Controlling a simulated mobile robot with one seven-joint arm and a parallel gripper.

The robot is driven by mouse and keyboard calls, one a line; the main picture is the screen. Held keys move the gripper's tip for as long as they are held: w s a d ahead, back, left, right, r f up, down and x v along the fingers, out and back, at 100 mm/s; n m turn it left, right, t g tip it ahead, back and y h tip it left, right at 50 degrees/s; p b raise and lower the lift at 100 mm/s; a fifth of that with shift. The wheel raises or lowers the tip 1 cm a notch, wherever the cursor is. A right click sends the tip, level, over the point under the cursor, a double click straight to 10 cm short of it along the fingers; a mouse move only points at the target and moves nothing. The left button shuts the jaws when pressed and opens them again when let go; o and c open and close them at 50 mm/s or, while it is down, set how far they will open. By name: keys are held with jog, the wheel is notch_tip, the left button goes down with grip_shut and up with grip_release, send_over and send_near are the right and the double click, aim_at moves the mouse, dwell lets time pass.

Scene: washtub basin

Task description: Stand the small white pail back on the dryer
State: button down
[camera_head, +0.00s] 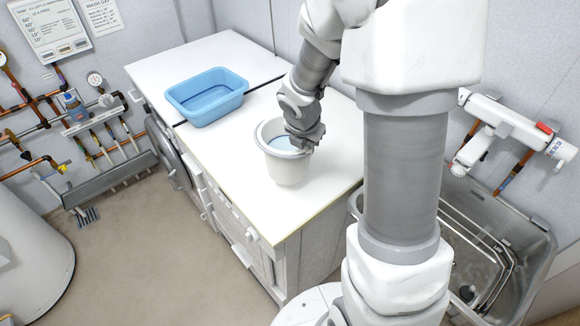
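The small white pail (287,168) is upright over the white top of the front machine (219,166), which I take to be the dryer. It appears to rest on that top, but I cannot tell for certain that its base touches. Something light blue shows inside the pail. My gripper (304,146) is at the pail's right rim, pointing down. Its fingers are dark and small here and overlap the rim, so I cannot tell whether they are shut on it.
A blue basin (207,96) stands farther back on the white tops, left of the pail. A metal sink (490,250) is at the right, below a white wall unit (515,125). Bare white top lies left and in front of the pail.

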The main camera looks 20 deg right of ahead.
aim_at(291, 164)
jog(key=a, duration=0.1)
jog(key=w+a+f, duration=0.1)
jog(key=a+f, duration=0.1)
jog(key=a, duration=0.1)
jog(key=shift+w+f+b, duration=0.25)
jog(key=shift+w+b, duration=0.1)
jog(key=shift+w, duration=0.05)
jog(key=shift+f+b, duration=0.55)
jog(key=shift+f, duration=1.4)
jog(key=shift+f, duration=0.2)
jog(key=c, duration=1.1)
grip_release()
